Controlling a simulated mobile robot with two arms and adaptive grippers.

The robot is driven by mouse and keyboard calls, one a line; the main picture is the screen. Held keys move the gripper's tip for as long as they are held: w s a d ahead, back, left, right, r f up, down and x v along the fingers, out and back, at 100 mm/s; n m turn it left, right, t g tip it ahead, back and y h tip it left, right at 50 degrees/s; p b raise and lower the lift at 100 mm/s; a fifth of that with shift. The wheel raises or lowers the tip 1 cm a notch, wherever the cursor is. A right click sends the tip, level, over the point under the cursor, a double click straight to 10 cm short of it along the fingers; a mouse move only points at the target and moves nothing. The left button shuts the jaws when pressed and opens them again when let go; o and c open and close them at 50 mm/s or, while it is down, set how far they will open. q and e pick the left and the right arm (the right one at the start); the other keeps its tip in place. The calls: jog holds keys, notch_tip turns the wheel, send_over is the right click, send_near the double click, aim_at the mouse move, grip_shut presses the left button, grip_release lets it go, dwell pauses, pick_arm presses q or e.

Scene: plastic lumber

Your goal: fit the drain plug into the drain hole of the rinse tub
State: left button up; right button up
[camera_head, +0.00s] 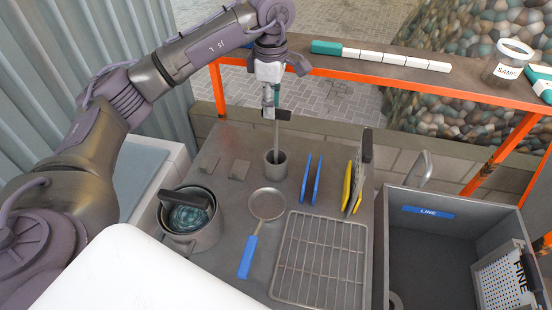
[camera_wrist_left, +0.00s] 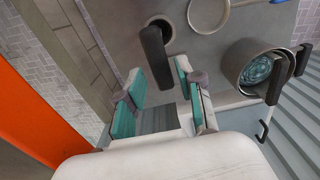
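My left gripper (camera_head: 270,105) hangs over the counter, above a grey cup (camera_head: 275,164) with a dark-handled rod (camera_head: 276,135) standing in it. In the left wrist view the teal finger pads of the gripper (camera_wrist_left: 168,92) are apart. The dark handle (camera_wrist_left: 154,50) reaches up close to the gap between them; no grip on it shows. At right is a grey tub (camera_head: 430,245) with a blue label that seems to read "LINE"; I cannot tell if it is the rinse tub. A round grey fitting (camera_head: 395,300) shows partly at its floor. I cannot make out a drain plug. My right gripper is not in view.
A pot (camera_head: 190,220), a blue-handled strainer (camera_head: 267,205), a wire rack (camera_head: 320,262), and blue (camera_head: 312,180) and yellow (camera_head: 350,188) upright tools crowd the counter. An orange-edged shelf (camera_head: 385,69) runs behind. A perforated basket (camera_head: 505,280) hangs in the tub.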

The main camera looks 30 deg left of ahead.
aim_at(276, 145)
pick_arm(q)
jog(key=shift+s+d+f+p, duration=0.1)
jog(key=shift+f+p, duration=0.25)
jog(key=shift+f, duration=0.15)
jog(key=f+p, duration=0.1)
jog(key=f, duration=0.2)
jog(key=shift+d+f+p, duration=0.2)
jog(key=shift+f+p, duration=0.15)
jog(key=shift+f, duration=0.45)
jog(key=shift+c, duration=0.2)
grip_shut()
